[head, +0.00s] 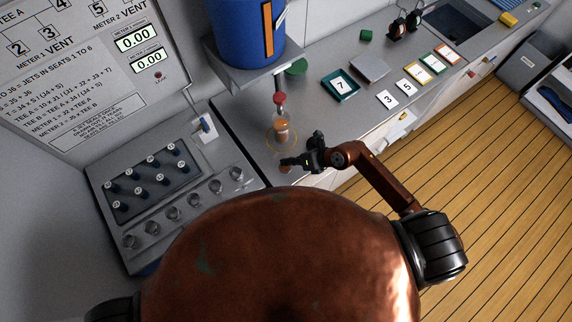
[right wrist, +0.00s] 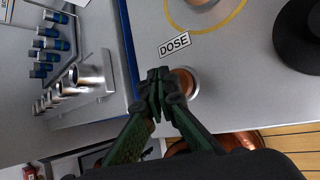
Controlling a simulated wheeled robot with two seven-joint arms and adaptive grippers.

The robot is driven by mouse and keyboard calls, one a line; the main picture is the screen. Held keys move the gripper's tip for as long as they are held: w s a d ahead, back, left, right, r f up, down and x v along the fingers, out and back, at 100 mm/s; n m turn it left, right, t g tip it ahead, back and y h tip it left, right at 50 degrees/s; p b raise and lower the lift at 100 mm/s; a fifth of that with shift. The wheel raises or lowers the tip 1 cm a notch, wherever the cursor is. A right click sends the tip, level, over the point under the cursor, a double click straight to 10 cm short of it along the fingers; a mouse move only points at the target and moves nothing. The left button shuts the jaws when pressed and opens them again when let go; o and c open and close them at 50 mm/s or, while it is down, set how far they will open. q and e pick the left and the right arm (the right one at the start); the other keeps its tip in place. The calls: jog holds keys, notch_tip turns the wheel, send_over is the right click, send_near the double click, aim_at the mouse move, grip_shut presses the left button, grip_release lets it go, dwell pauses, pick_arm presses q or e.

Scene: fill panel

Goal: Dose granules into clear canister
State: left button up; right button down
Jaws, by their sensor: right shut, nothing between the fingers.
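A clear canister (head: 282,132) with orange-brown contents stands inside a yellow ring on the grey counter, below the spout and red knob (head: 280,99) of a blue hopper (head: 245,30). My right gripper (head: 288,162) is shut and empty, low over the counter in front of the canister. In the right wrist view its fingertips (right wrist: 158,78) are beside and partly over a round copper-coloured button (right wrist: 184,82) next to the DOSE label (right wrist: 174,44). I cannot tell whether they touch it. Only the ring's edge and the canister's lower part show there. My left gripper is not in view.
A sloped panel (head: 125,208) with several knobs and metal cups stands left of the counter. A teal tray (head: 341,86) marked 7, a grey block (head: 370,68) and numbered cards lie to the right. A green cap (head: 297,66) lies behind the spout.

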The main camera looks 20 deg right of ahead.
jog(key=shift+f, duration=0.15)
jog(key=shift+s+f, duration=0.1)
jog(key=shift+f, duration=0.2)
jog(key=shift+f+b, duration=0.45)
jog(key=shift+f, duration=0.05)
dwell(0.7)
dwell(0.4)
jog(key=shift+r+p, duration=0.95)
notch_tip(320, 180, up, 5)
jog(key=p, duration=0.5)
jog(key=shift+r, duration=0.1)
dwell(1.6)
